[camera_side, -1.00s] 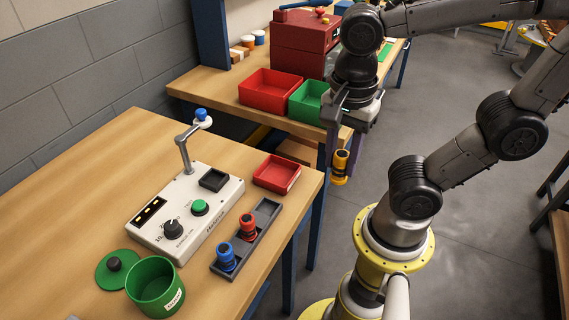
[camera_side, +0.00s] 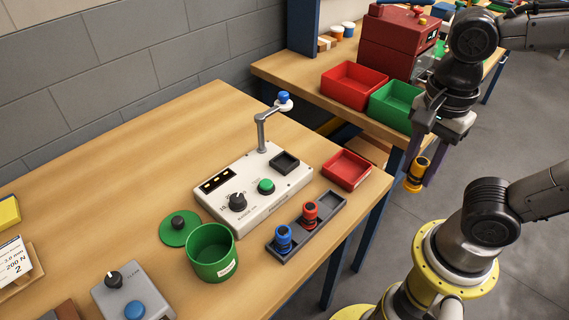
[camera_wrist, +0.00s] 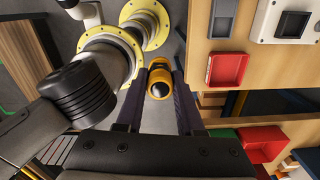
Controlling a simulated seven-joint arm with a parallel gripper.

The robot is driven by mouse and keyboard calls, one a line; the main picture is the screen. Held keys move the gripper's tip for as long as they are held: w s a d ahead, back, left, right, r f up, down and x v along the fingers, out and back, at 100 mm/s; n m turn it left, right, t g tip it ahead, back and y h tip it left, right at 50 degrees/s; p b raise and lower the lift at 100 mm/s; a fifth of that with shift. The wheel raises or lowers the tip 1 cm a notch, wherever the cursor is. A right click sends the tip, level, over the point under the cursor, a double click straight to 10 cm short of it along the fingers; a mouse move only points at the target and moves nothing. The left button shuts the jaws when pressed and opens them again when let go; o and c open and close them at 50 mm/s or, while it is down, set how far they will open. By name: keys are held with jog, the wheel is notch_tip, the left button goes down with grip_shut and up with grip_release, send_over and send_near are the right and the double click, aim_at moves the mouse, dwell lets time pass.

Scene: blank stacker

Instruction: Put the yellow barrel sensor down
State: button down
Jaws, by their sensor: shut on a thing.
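The yellow barrel sensor (camera_side: 417,174), with dark bands, hangs upright between the fingertips of my gripper (camera_side: 424,162). My gripper is shut on it and holds it in the air over the floor, right of the near table's edge. The wrist view shows the yellow sensor (camera_wrist: 159,82) end-on between the fingers. A grey rack (camera_side: 327,204) on the near table holds a blue sensor (camera_side: 283,238) and a red sensor (camera_side: 310,213). The rack's far end is bare.
A red tray (camera_side: 347,169) lies at the table's right edge. A green pot (camera_side: 212,254) is at the left. Red (camera_side: 353,86) and green (camera_side: 394,106) bins sit on the far bench.

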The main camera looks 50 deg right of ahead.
jog(key=w+a+r, duration=0.2)
jog(key=w+r, duration=0.3)
jog(key=w, duration=0.7)
jog(key=shift+n, duration=0.3)
jog(key=w+a+f, duration=0.1)
jog(key=w+f, duration=0.2)
jog(key=w, duration=0.1)
jog(key=w+f, duration=0.3)
jog(key=w, duration=0.2)
jog(key=w+a+f, duration=0.1)
jog(key=w+f, duration=0.2)
jog(key=w, duration=0.2)
jog(key=shift+a+f, duration=0.35)
jog(key=shift+w+a+f, duration=0.1)
jog(key=shift+w+f, duration=0.1)
jog(key=shift+f, duration=1.6)
jog(key=shift+f, duration=0.35)
jog(key=c, duration=0.5)
grip_release()
